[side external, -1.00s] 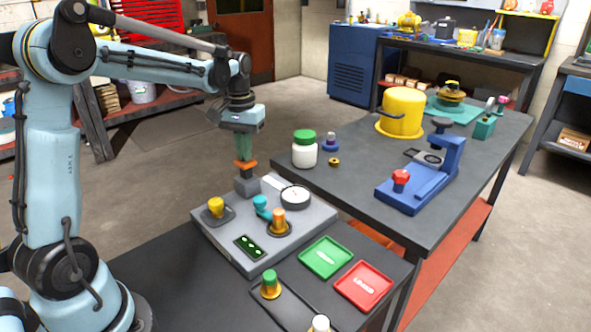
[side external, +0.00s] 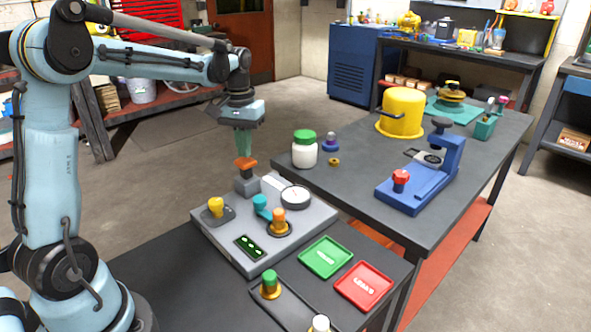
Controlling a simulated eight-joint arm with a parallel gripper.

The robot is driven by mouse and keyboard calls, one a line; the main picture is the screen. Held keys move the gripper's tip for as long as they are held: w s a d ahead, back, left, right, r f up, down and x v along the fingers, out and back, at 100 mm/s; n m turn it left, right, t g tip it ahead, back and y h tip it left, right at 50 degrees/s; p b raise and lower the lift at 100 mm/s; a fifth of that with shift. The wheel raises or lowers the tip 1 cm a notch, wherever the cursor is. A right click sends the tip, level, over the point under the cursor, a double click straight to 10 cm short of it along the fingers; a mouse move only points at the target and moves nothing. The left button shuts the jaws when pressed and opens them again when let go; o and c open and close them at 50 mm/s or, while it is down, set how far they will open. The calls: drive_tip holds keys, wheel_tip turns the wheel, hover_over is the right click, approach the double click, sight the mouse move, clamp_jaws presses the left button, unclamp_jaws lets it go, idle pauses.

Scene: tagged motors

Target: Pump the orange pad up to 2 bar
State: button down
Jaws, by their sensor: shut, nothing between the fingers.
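The orange pad (side external: 246,163) sits on top of a small grey block (side external: 247,185) at the back edge of the grey console (side external: 215,237). My gripper (side external: 244,156) points straight down just over the pad. Its fingers are shut and empty. I cannot tell whether the fingertips touch the pad. A round white gauge (side external: 294,194) with a dark rim lies on the console to the right of the block. Its needle is too small to read here.
The console also carries a yellow knob (side external: 216,207), a teal lever (side external: 261,204), an orange knob (side external: 279,218) and a dark display (side external: 250,247). Green (side external: 325,257) and red (side external: 364,285) trays lie in front. A white jar (side external: 304,152) stands on the table to the right.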

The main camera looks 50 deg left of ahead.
drive_tip(key=shift+f, duration=1.55)
drive_tip(key=shift+r, duration=1.9)
drive_tip(key=shift+f, duration=0.15)
drive_tip(key=shift+f, duration=1.75)
drive_tip(key=shift+r, duration=1.9)
